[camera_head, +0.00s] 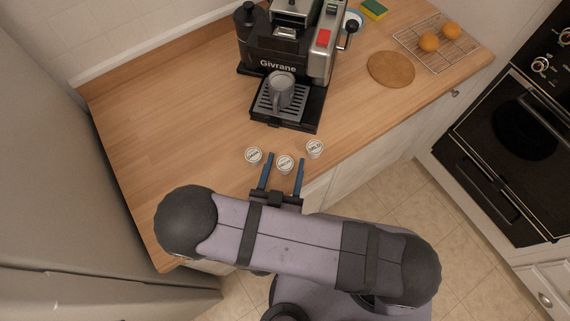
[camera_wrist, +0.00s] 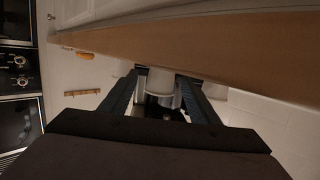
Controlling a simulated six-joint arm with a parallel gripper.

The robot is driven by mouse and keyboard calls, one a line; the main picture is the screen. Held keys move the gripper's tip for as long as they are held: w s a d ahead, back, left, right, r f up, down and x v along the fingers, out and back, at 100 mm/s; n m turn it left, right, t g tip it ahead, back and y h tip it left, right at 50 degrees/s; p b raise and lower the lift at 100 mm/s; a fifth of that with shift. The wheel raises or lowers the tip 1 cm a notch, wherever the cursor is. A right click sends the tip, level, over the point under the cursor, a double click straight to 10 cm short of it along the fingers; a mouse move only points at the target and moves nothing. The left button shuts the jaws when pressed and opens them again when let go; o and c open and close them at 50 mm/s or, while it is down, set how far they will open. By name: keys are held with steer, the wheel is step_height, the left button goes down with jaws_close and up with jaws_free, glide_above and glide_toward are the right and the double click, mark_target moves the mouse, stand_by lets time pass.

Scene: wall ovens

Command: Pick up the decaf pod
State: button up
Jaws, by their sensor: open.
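Three small pods with white lids stand near the counter's front edge in the head view: a left pod (camera_head: 254,155), a middle pod (camera_head: 284,164) and a right pod (camera_head: 315,148). The lids carry dark print too small to read surely, so I cannot confirm which is decaf. My gripper (camera_head: 286,157) is open, with its two blue fingers on either side of the middle pod. The wrist view also shows my gripper (camera_wrist: 158,76) with a pale pod (camera_wrist: 160,83) between the fingers. I cannot tell whether either finger touches it.
A black coffee machine (camera_head: 268,55) stands behind the pods, with a grey mug (camera_head: 281,92) on its drip tray. A round wooden board (camera_head: 391,69) and a wire rack (camera_head: 456,48) with oranges lie to the right. The counter's left part (camera_head: 160,130) is clear.

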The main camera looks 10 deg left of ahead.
mark_target(285, 163)
steer(key=shift+w, duration=0.3)
steer(key=c, duration=1.1)
steer(key=shift+r, duration=0.1)
steer(key=shift+c, duration=0.2)
steer(key=shift+r+b, duration=0.65)
steer(key=shift+r, duration=4.2)
